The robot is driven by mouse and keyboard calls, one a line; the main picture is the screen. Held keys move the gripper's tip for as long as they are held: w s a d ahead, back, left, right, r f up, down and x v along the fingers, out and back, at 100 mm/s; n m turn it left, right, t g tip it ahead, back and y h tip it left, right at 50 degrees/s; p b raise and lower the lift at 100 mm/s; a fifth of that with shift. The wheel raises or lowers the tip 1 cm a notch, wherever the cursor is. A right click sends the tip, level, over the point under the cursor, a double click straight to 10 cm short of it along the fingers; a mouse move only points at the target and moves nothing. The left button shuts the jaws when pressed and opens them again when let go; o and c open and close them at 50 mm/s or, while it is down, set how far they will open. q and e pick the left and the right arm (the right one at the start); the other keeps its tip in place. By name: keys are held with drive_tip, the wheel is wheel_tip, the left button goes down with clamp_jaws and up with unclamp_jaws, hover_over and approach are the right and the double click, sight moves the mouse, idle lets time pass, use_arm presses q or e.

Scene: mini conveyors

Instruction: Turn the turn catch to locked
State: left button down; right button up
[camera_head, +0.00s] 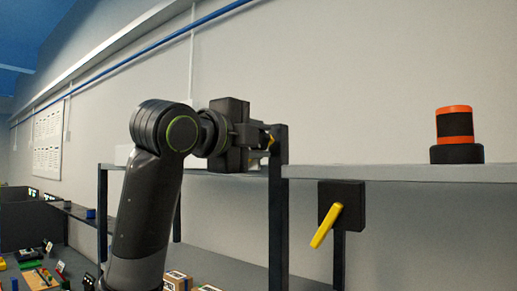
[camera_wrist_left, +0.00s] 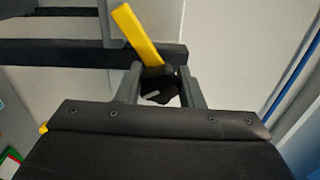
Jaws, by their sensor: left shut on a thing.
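My left gripper (camera_head: 266,138) is at the upper end of a dark upright post, reaching in from the left. In the left wrist view its fingers (camera_wrist_left: 158,76) are shut on the turn catch, a yellow bar (camera_wrist_left: 138,34) that slants up and to the left from between them. A dark rounded part shows between the fingers below the bar. In the head view only a small yellow bit of the catch (camera_head: 271,141) shows at the fingertips; the gripper hides the rest. My right gripper is not in view.
A yellow lever (camera_head: 327,225) slants on a dark box (camera_head: 351,200) right of the post (camera_head: 278,220). A grey shelf (camera_head: 385,172) holds an orange and black cylinder (camera_head: 455,126). Cardboard boxes (camera_head: 178,280) stand low behind my arm. Small coloured parts lie at the lower left.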

use_arm(q)
drive_tip(key=m+b, duration=0.1)
drive_tip(key=m, duration=0.2)
drive_tip(key=shift+f+m, duration=0.1)
drive_tip(key=shift+m, duration=0.3)
drive_tip(key=shift+m+b, duration=0.4)
drive_tip(key=shift+m, duration=1.1)
drive_tip(key=c, duration=1)
unclamp_jaws()
drive_tip(key=shift+o, duration=0.2)
drive_tip(key=shift+s, duration=0.1)
